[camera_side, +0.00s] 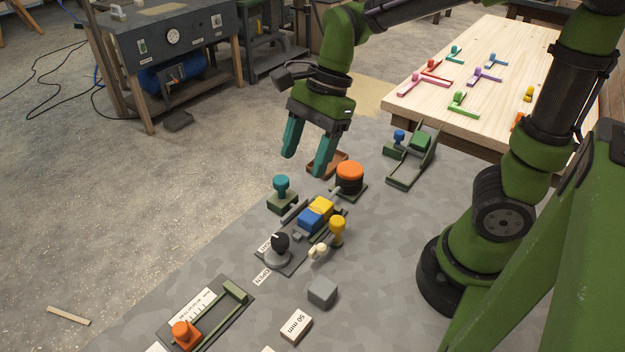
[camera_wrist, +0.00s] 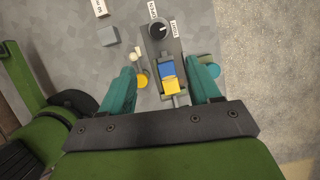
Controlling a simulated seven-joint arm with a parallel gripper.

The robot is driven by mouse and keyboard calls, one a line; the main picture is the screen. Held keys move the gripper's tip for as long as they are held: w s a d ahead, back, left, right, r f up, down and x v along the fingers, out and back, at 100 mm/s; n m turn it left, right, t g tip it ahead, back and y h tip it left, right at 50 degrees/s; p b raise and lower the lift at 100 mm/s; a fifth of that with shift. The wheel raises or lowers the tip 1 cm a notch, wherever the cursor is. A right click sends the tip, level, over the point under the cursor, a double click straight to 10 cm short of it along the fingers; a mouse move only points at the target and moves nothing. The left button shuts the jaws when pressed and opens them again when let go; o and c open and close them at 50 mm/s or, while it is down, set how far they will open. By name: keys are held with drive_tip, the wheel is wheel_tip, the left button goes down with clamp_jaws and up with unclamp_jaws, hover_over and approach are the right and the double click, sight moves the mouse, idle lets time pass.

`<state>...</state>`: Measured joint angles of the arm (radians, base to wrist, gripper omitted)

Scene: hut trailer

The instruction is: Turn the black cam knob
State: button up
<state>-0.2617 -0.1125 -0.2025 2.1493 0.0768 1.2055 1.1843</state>
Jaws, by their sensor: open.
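The black cam knob (camera_side: 281,242) sits on a round grey base at the near end of a dark plate (camera_side: 296,259). In the wrist view the knob (camera_wrist: 158,30) is at the top, ahead of the fingers, between two white labels. My gripper (camera_side: 306,158) has teal fingers spread apart and nothing between them. In the side view it hangs above and beyond the plate, well apart from the knob. In the wrist view my gripper (camera_wrist: 168,88) spans the blue block (camera_wrist: 166,69) and yellow block (camera_wrist: 170,86) on the plate, which appear below it.
Near the plate stand a teal knob (camera_side: 281,185), an orange-topped black button (camera_side: 350,177), a yellow knob (camera_side: 337,230) and a cream piece (camera_side: 318,251). A grey cube (camera_side: 322,291) and an orange-knobbed slider (camera_side: 185,334) lie nearer. A wooden table (camera_side: 505,65) is at the back right.

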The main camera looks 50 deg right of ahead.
drive_tip(key=m, duration=0.1)
approach(280, 238)
drive_tip(key=x, duration=0.8)
drive_tip(key=shift+a+f, duration=0.1)
drive_tip(key=shift+f, duration=0.2)
drive_tip(key=shift+c, duration=0.2)
drive_tip(key=c, duration=1)
